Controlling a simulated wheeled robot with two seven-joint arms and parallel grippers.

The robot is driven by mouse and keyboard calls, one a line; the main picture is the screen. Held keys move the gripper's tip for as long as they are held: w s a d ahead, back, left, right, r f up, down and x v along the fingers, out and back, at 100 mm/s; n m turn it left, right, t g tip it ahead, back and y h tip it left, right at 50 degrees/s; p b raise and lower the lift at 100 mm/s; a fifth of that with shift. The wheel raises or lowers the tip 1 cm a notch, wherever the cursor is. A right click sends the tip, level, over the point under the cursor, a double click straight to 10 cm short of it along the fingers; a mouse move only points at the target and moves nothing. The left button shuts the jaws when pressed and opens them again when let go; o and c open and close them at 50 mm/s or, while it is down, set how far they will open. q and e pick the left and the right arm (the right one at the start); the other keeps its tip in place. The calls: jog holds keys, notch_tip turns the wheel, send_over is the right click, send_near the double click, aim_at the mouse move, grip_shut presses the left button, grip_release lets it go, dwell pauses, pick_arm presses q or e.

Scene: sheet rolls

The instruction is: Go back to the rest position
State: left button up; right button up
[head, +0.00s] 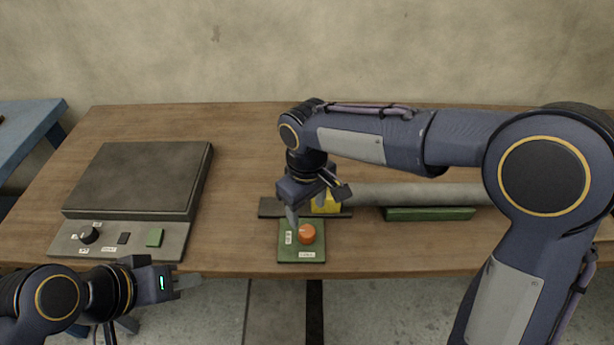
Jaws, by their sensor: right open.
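My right gripper (314,206) is open and points down over the middle of the table, just above and behind the orange button (307,234) on the green box (287,254). No object shows between its fingers. Its arm reaches in from the right over the table. My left gripper (182,283) is low at the left, in front of the table's front edge, pointing right. Its fingers are small and seen from the side, so I cannot tell whether they are apart. It appears to hold nothing.
A grey roll (420,194) lies behind a green support (430,214), right of a yellow block (326,206) on a dark plate (270,207). A blue table (30,130) is far left.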

jog(key=s+d+r+m+t+y+p, duration=0.1)
jog(key=s+d+r+m+y+p, duration=0.15)
jog(key=s+d+r, duration=0.45)
jog(key=s+d+r+m+t+y+p, duration=0.15)
jog(key=s+d+r+m, duration=0.25)
jog(key=d, duration=0.7)
jog(key=s+d+m+t+p, duration=0.2)
jog(key=s+m+t, duration=0.1)
jog(key=s, duration=0.4)
jog(key=shift+d+f+m+p, duration=0.3)
jog(key=shift+f+m, duration=0.05)
jog(key=shift+m, duration=0.1)
